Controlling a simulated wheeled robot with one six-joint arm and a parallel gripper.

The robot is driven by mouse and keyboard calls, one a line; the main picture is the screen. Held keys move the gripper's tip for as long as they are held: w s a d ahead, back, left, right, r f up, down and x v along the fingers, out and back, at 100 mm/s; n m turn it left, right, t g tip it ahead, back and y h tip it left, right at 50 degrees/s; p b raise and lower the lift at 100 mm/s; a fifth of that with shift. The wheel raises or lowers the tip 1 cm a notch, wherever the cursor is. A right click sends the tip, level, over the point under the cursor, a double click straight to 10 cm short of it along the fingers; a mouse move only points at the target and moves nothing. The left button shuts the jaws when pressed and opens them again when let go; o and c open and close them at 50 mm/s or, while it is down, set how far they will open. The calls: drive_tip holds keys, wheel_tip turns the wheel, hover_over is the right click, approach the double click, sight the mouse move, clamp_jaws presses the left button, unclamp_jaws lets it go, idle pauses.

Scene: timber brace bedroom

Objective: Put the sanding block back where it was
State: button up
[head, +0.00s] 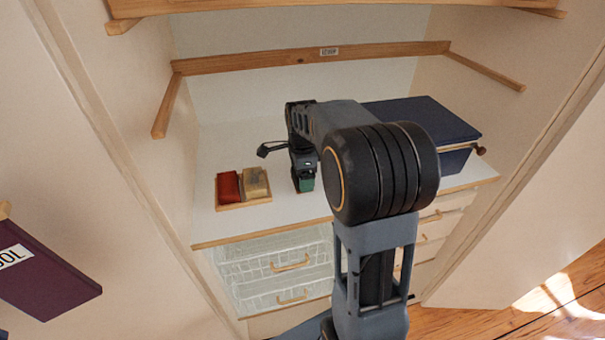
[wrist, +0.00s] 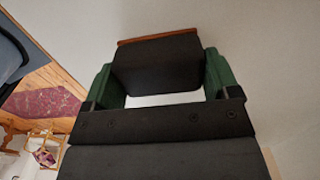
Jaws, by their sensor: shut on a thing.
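My gripper (head: 303,184) is low over the white worktop, just right of the small wooden tray, pointing down. In the wrist view its green finger pads (wrist: 158,80) are shut on a dark block (wrist: 155,62) with a thin reddish-brown edge, which appears to be the sanding block. In the head view the held block is hidden or too small to make out. Whether it touches the worktop cannot be told. The wooden tray (head: 246,206) holds a red block (head: 228,187) on its left and a tan block (head: 256,182) on its right.
The white worktop (head: 285,218) is bare in front of the tray. A dark blue box (head: 440,120) stands at the right, behind my arm. Wire baskets (head: 280,270) and drawers (head: 440,225) sit below.

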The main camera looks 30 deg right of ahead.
drive_tip(key=shift+f, duration=0.15)
drive_tip(key=o, duration=0.8)
wheel_tip(320, 180, up, 12)
drive_tip(key=s+a+f+n+t, duration=0.1)
drive_tip(key=s+a+f+n, duration=0.2)
drive_tip(key=s+n, duration=0.2)
drive_tip(key=s+a+f+n+t, duration=0.1)
drive_tip(key=s+a+f+n, duration=0.1)
drive_tip(key=s+n, duration=0.3)
drive_tip(key=s+a+f+n+t, duration=0.2)
drive_tip(key=s+n, duration=0.4)
drive_tip(key=n, duration=0.4)
drive_tip(key=shift+a+f, duration=0.4)
drive_tip(key=shift+a, duration=0.25)
drive_tip(key=shift+a+f, duration=0.4)
drive_tip(key=shift+a, duration=0.2)
